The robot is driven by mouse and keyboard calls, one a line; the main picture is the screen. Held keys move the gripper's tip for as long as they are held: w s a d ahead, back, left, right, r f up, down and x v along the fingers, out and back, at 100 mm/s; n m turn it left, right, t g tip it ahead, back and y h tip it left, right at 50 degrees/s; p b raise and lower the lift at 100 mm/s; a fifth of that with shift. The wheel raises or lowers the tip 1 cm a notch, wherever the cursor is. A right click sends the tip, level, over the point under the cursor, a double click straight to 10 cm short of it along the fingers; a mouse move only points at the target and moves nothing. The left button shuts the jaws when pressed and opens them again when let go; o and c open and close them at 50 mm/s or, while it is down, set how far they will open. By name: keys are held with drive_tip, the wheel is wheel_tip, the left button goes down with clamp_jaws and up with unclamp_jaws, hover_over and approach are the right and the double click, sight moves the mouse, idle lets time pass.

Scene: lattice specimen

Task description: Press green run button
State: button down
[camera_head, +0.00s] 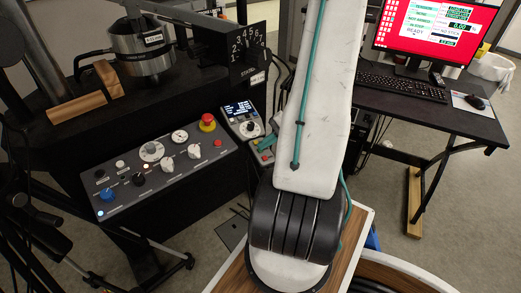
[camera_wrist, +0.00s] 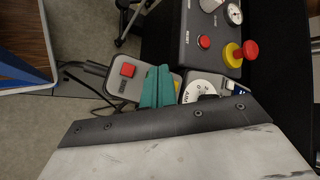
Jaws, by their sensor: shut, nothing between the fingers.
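No green run button can be made out in either view. My gripper, with teal fingers (camera_wrist: 158,87), is shut and empty. The fingers lie over the side of the box beside the red button and hide that part of it. In the head view the teal fingertips (camera_head: 268,143) show between the red button and the handset. I cannot tell whether they touch the box.
A handset with a screen and dial (camera_head: 243,121) stands close beside the fingers. The grey control panel (camera_head: 120,205) has knobs, a blue button and a red emergency stop (camera_head: 207,123) on yellow. A desk (camera_head: 445,118) with a red-screened monitor (camera_head: 434,30) stands at the right.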

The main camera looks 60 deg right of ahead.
drive_tip(key=shift+s+r, duration=0.1)
drive_tip(key=shift+r, duration=0.3)
drive_tip(key=shift+s+a+r, duration=0.1)
drive_tip(key=shift+s+r, duration=0.1)
drive_tip(key=shift+r, duration=0.6)
drive_tip(key=shift+s+a+r, duration=0.1)
drive_tip(key=shift+s+r, duration=0.1)
drive_tip(key=shift+r, duration=0.6)
drive_tip(key=shift+s+a+r, duration=0.1)
drive_tip(key=shift+s+r, duration=0.1)
drive_tip(key=shift+r, duration=0.6)
drive_tip(key=shift+s, duration=0.1)
